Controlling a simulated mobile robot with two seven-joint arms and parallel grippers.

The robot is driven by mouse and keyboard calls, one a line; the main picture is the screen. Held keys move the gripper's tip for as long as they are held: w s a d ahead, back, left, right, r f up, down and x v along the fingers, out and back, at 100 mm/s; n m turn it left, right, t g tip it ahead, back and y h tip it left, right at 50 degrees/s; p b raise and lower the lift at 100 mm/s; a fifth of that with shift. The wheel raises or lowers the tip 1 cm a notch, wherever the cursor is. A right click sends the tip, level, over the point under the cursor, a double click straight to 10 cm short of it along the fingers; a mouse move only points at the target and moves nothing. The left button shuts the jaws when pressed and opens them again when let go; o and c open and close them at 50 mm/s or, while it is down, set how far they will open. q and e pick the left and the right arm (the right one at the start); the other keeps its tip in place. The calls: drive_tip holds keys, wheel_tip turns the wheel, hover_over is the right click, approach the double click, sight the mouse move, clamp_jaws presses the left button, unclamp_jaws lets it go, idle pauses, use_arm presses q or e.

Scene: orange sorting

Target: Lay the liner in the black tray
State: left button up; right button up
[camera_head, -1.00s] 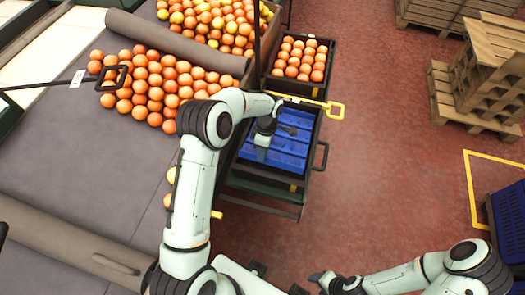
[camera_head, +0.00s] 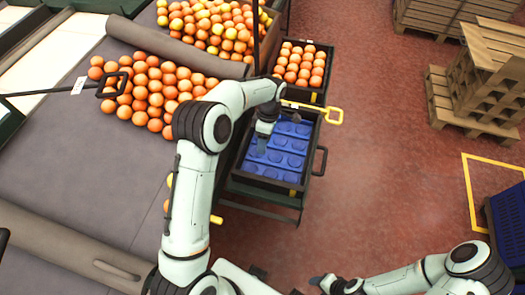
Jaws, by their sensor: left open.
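The blue liner (camera_head: 288,160), with rows of round hollows, lies inside the black tray (camera_head: 262,183) in the middle of the head view. It looks roughly flat within the tray walls, though its far left part is hidden by my arm. My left gripper (camera_head: 262,148) is open and points down over the left part of the liner. I cannot tell whether its fingers touch it. My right gripper (camera_head: 322,281) is low in the view, away from the tray, and its fingers are too small to read.
The tray sits on a dark stand (camera_head: 270,203). A black crate of oranges (camera_head: 301,65) stands just beyond it. Loose oranges (camera_head: 150,88) lie on the grey sorting table (camera_head: 85,165) at left. Wooden pallets (camera_head: 480,75) stand far right. The red floor right of the tray is clear.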

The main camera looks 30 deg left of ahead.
use_arm(q)
drive_tip(key=v, duration=0.4)
drive_tip(key=shift+r, duration=0.1)
idle(0.5)
